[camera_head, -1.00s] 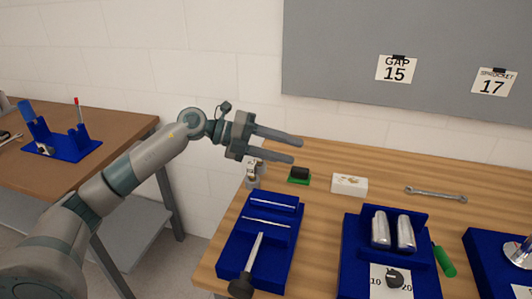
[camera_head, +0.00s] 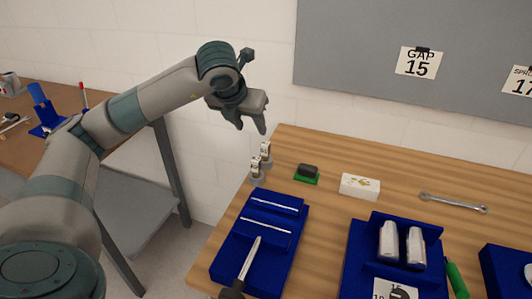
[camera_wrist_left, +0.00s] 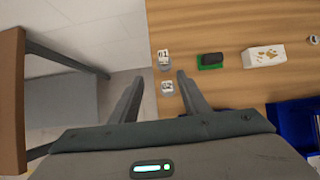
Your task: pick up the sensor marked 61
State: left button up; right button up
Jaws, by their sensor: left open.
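Two small pale sensors with number labels stand close together near the back left corner of the wooden table. In the head view one is farther back (camera_head: 266,150) and the other is nearer (camera_head: 256,169). The left wrist view shows them as an upper sensor (camera_wrist_left: 163,58) and a lower sensor (camera_wrist_left: 167,87). The upper label looks like 61, but the print is blurred; I cannot read the lower label surely. My left gripper (camera_head: 252,129) is open and empty, pointing down above and slightly left of the sensors. Its fingers (camera_wrist_left: 160,76) frame them in the wrist view, apart from both.
A black block on a green base (camera_head: 307,173) and a white box (camera_head: 360,186) stand right of the sensors. A blue tray with metal rods (camera_head: 225,266) lies in front. A wrench (camera_head: 453,203) and another blue fixture (camera_head: 350,258) are farther right. The wall is behind.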

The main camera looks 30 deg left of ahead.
pick_arm(q)
jog(key=shift+f, duration=0.1)
pick_arm(e)
jog(key=shift+s, duration=0.1)
pick_arm(q)
jog(key=p, duration=0.2)
send_near(264, 146)
jog(key=shift+a+p+x, duration=0.2)
jog(key=shift+p+x, duration=0.4)
jog(key=shift+x, duration=1.25)
jog(key=shift+a+p+x, duration=0.2)
jog(key=shift+p+x, duration=0.4)
jog(key=shift+x, duration=1.2)
pick_arm(e)
jog(key=s+d+r+g, duration=0.2)
jog(key=s+d, duration=0.1)
jog(key=s, duration=0.4)
jog(key=shift+r+h, duration=0.15)
jog(key=shift+h, duration=0.15)
pick_arm(q)
jog(key=shift+s, duration=0.15)
pick_arm(e)
jog(key=shift+s+a, duration=0.1)
